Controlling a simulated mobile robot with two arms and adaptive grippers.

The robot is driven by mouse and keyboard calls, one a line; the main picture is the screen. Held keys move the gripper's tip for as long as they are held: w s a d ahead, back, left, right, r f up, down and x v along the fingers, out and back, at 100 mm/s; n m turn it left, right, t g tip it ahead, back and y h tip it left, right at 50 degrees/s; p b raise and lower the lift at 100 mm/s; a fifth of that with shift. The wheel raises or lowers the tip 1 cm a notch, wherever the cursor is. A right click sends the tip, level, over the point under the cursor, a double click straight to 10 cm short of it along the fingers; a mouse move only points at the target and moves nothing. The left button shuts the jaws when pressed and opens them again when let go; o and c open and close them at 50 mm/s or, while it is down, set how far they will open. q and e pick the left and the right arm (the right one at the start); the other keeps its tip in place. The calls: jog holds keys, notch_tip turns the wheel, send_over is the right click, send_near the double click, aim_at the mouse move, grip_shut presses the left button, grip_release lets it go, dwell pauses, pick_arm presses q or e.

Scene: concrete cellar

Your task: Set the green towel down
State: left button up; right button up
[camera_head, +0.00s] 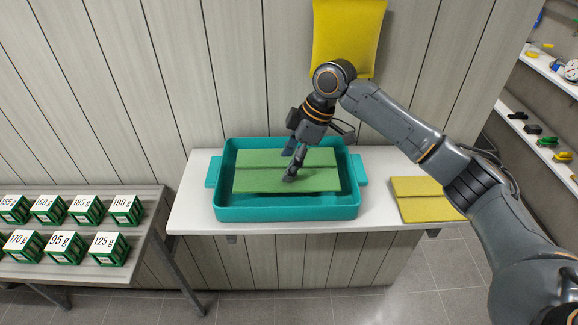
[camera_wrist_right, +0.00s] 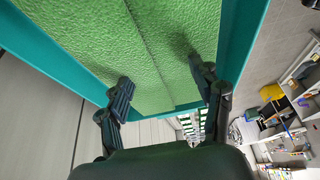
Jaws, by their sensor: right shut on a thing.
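The green towel (camera_head: 255,180), folded flat, lies level within the outline of the teal tray (camera_head: 226,212). A dark band shows under its front edge; I cannot tell if it touches the tray floor. My right gripper (camera_head: 292,165) reaches down over the towel's middle and is shut on it. In the right wrist view, the towel (camera_wrist_right: 150,45) fills the space beyond the fingers of my right gripper (camera_wrist_right: 163,88), with the teal tray rim (camera_wrist_right: 70,55) along its edges. The fingers' contact with the cloth is partly hidden. My left gripper is out of view.
The tray stands on a white shelf (camera_head: 190,215). A folded yellow towel (camera_head: 425,205) lies to its right, and a yellow cloth (camera_head: 345,35) hangs on the wall above. A bench at left holds several green labelled boxes (camera_head: 110,248). Cluttered shelves (camera_head: 545,75) stand at right.

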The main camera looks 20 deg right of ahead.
jog(key=shift+w+f, duration=0.2)
jog(key=shift+w+d+f, duration=0.1)
jog(key=shift+w+f, duration=0.1)
jog(key=shift+f, duration=0.1)
notch_tip(320, 180, down, 2)
jog(key=shift+f+p, duration=0.1)
jog(key=shift+p, duration=0.75)
jog(key=shift+f, duration=0.35)
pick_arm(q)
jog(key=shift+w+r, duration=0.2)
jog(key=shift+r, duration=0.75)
pick_arm(e)
jog(key=shift+f, duration=0.1)
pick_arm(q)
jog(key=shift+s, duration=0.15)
pick_arm(e)
jog(key=shift+f, duration=0.1)
jog(key=o, duration=1.2)
